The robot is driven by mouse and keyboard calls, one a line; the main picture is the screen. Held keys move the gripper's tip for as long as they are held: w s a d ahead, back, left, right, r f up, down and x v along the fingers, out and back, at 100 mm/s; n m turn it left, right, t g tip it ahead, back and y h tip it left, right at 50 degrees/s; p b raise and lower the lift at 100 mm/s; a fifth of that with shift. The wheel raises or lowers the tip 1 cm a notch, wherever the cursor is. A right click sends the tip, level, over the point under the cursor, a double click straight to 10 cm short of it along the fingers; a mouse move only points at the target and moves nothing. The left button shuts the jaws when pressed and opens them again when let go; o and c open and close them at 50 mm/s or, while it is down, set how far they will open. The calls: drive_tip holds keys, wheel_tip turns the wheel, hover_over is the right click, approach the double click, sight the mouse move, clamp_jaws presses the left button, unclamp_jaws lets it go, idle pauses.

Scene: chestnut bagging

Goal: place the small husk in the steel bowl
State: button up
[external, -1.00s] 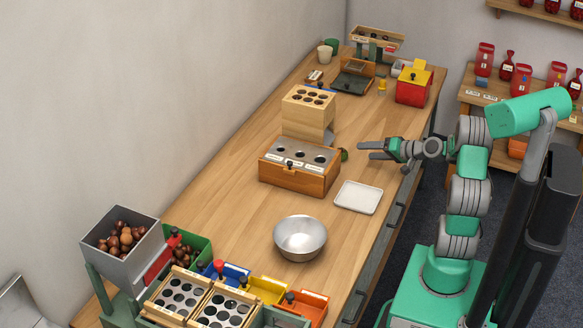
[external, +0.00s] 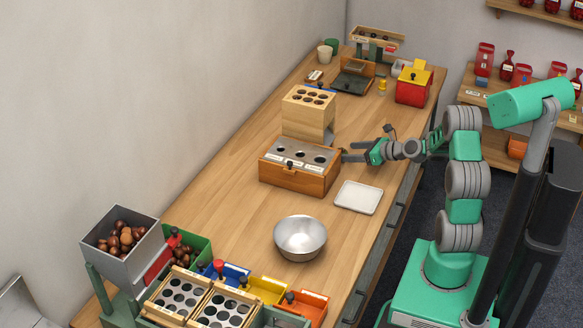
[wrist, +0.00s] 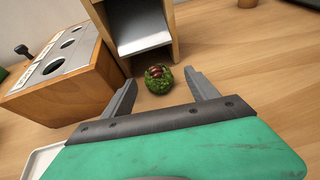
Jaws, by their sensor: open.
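The small husk (wrist: 159,80) is a spiky green ball with brown chestnut showing in its opening. In the wrist view it lies on the table just ahead of and between the fingertips of my open gripper (wrist: 162,84). In the external view my gripper (external: 346,157) is low over the table, at the right side of the wooden box with holes, and the husk is hidden there. The steel bowl (external: 300,237) stands on the table nearer the front, and its visible inside is empty.
The wooden box with holes (external: 300,168) stands close left of my gripper, with a taller wooden block (external: 308,115) behind it. A white tray (external: 358,197) lies between my gripper and the bowl. Another round brown-green thing (wrist: 247,3) shows farther off in the wrist view.

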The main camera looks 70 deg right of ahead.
sight(346, 152)
drive_tip(key=x, duration=0.4)
drive_tip(key=shift+w+a+f+b, duration=0.1)
drive_tip(key=shift+w+a+b, duration=0.1)
drive_tip(key=shift+b, duration=0.1)
drive_tip(key=shift+c, duration=0.2)
clamp_jaws()
